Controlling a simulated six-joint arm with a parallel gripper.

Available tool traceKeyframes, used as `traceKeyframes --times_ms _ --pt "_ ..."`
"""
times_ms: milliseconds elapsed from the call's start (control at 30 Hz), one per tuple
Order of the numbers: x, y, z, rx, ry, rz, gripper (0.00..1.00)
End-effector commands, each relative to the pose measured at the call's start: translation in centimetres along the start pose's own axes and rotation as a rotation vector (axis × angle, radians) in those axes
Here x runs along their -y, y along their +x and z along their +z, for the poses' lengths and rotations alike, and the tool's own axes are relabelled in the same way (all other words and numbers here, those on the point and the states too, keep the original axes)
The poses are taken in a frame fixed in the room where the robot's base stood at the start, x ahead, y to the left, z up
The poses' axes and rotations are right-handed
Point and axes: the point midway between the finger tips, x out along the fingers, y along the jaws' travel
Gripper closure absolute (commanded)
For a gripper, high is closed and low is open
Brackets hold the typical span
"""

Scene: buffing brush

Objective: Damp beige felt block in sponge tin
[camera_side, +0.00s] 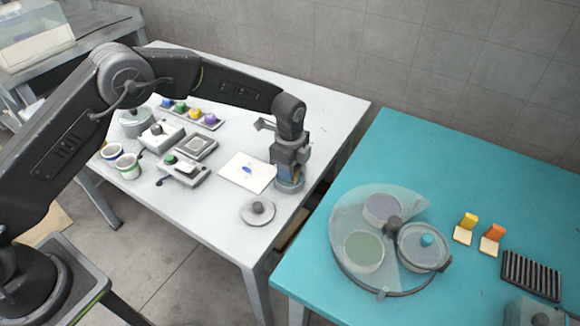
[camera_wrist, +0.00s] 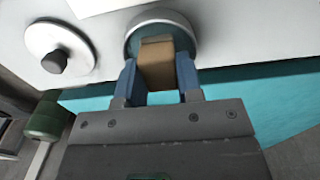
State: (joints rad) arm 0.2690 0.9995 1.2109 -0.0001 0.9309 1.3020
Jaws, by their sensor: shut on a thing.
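My gripper (camera_wrist: 160,82) is shut on the beige felt block (camera_wrist: 158,64), its blue fingers on either side of it. The block's far end is over or inside the round grey sponge tin (camera_wrist: 160,18); I cannot tell how deep it reaches. In the side view my gripper (camera_side: 290,172) points down at the tin (camera_side: 290,186), near the right edge of the white table. The block is mostly hidden there. The tin's round lid with a dark knob (camera_side: 258,210) lies on the table beside it, and the lid also shows in the wrist view (camera_wrist: 82,42).
A white sheet with a blue mark (camera_side: 246,172) lies left of the tin. Small devices, pots and coloured knobs stand farther left on the white table. Across a gap, the teal table (camera_side: 450,180) holds a round covered turntable (camera_side: 340,215), yellow and orange blocks (camera_side: 492,238) and a black rack (camera_side: 531,274).

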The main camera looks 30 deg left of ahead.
Motion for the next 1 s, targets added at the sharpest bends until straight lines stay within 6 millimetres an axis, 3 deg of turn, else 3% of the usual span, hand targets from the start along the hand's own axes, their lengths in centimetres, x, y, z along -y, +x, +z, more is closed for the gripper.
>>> traceKeyframes --times_ms 1000 --pt "0.0 -7.0 0.0 0.0 0.0 -0.001 0.88"
